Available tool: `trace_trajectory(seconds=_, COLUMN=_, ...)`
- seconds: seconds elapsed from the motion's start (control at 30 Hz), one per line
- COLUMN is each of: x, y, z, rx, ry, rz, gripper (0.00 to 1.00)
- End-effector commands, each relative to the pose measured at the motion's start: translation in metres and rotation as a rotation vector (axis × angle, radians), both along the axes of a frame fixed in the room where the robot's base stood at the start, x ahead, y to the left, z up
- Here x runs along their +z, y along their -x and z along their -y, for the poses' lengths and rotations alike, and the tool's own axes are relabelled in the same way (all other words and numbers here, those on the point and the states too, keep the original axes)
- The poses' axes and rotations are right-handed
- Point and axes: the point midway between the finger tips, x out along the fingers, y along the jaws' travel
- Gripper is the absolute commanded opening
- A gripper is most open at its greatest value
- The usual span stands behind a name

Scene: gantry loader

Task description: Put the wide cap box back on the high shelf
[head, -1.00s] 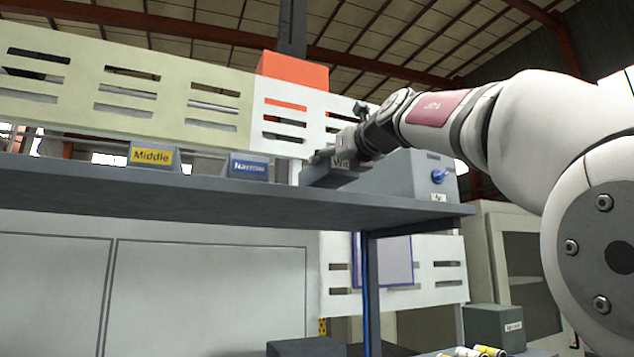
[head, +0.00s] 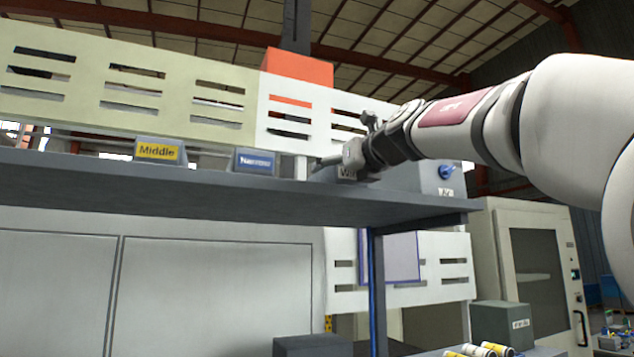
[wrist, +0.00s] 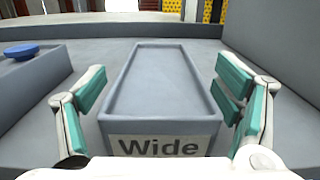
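The wide cap box is a long grey open-topped tray with a "Wide" label (wrist: 160,146) on its near end. It sits level on a grey surface in the wrist view. My gripper (wrist: 163,85) has its green-padded fingers spread on either side of the box. A gap shows on the left, and the right pad is very close to the box wall.
Boxes labelled "Middle" (head: 158,152) and "Narrow" (head: 255,161) stand left on the shelf. A grey housing with a blue knob (head: 446,171) stands right of my gripper. A perforated panel (head: 210,100) runs behind. In the wrist view a grey wall (wrist: 275,60) rises at right.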

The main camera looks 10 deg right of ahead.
Motion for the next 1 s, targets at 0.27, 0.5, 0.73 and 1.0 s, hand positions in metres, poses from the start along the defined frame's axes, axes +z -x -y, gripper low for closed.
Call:
trace_trajectory(seconds=0.27, x=0.004, y=0.003, z=0.001, rx=-0.001, ry=0.001, rz=0.002, gripper=0.84)
trace_trajectory(seconds=0.5, x=0.002, y=0.038, z=0.008, rx=-0.002, ry=0.0, rz=0.004, gripper=0.84)
trace_trajectory(seconds=0.73, x=0.0, y=0.081, z=0.016, rx=-0.002, ry=0.0, rz=0.003, gripper=0.84)
trace_trajectory(seconds=1.0, x=-0.002, y=0.113, z=0.022, rx=-0.001, ry=0.0, rz=0.0, gripper=0.84)
